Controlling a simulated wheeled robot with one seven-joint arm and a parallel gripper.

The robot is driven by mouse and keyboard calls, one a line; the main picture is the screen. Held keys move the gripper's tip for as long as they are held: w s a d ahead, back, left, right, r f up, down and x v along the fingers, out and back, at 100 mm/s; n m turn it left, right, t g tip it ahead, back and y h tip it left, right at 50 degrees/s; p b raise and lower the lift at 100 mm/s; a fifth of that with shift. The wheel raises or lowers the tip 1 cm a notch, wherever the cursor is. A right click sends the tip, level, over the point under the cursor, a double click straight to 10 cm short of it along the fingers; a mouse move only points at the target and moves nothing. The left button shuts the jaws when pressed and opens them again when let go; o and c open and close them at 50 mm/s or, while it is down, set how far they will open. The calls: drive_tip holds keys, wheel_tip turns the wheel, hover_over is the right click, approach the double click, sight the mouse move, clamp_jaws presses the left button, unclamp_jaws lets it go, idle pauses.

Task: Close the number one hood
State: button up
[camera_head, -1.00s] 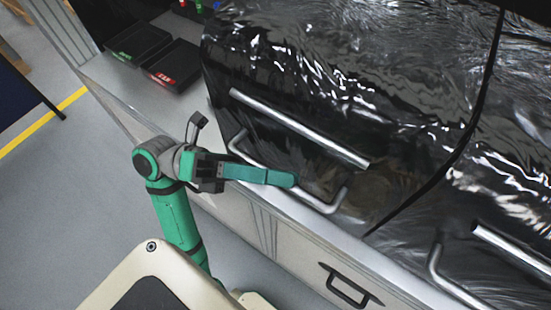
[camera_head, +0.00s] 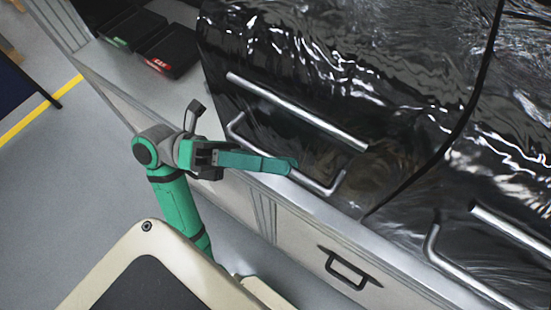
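The hood (camera_head: 300,60) is a large dark, glossy, see-through panel on the left part of the bench, and a second similar panel stands to its right. A straight metal bar (camera_head: 295,110) and a bent metal handle (camera_head: 310,181) run along its lower front. My gripper (camera_head: 292,166) has long green fingers that reach right, to the bent handle, overlapping it in the picture. I cannot tell whether they touch it. The fingers lie one over the other in this view, so their gap is hidden.
Two black trays, one with a red label (camera_head: 166,52) and one with a green label (camera_head: 125,35), lie on the bench at upper left. The bench front has a dark drawer handle (camera_head: 348,268). A second bent handle (camera_head: 433,250) is at lower right. Grey floor is clear at left.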

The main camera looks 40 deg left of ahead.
drive_tip(key=v, duration=1)
drive_tip(key=shift+s+a, duration=0.15)
drive_tip(key=shift+a, duration=0.2)
drive_tip(key=shift+f, duration=0.1)
